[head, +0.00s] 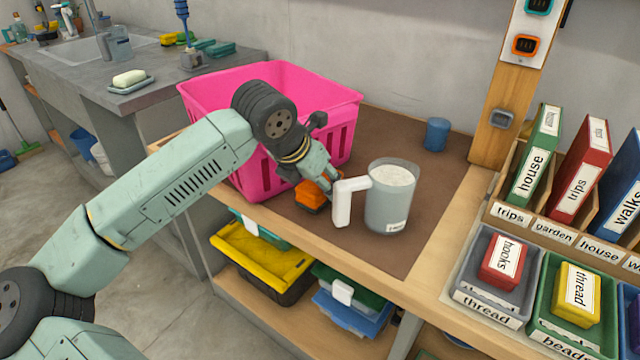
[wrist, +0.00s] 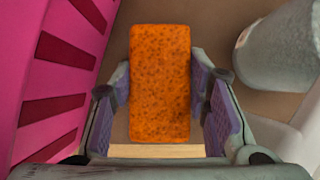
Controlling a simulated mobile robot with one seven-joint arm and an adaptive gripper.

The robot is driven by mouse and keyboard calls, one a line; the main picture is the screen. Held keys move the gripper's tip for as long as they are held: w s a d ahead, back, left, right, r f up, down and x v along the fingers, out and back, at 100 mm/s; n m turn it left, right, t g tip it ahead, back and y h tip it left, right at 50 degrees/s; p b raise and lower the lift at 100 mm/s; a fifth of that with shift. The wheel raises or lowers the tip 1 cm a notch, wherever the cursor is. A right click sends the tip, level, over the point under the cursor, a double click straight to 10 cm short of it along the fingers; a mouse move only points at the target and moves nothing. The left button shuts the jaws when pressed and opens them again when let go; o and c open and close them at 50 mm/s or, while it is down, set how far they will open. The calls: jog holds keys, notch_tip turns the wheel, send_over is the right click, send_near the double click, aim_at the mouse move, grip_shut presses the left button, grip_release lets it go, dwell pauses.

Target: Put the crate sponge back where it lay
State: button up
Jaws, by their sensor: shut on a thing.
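The crate sponge is an orange, pitted block. In the wrist view the sponge (wrist: 160,85) lies lengthwise between the two finger pads of my gripper (wrist: 162,100), which is shut on it. In the head view the sponge (head: 311,196) is partly hidden by my gripper (head: 322,183), low over the brown mat (head: 388,130) in front of the crate. I cannot tell whether it touches the mat. The pink crate (head: 345,100) stands just left of the sponge and also fills the left of the wrist view (wrist: 60,75). My arm hides part of the crate, and its inside floor is hidden.
A grey measuring jug (head: 392,205) with a white handle and white contents stands close right of my gripper. A blue cup (head: 437,134) stands farther back. Label-bearing bins (head: 495,300) and books (head: 535,165) line the right. The mat between jug and blue cup is clear.

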jog(key=shift+f, duration=0.9)
jog(key=o, duration=1.1)
jog(key=shift+f, duration=0.1)
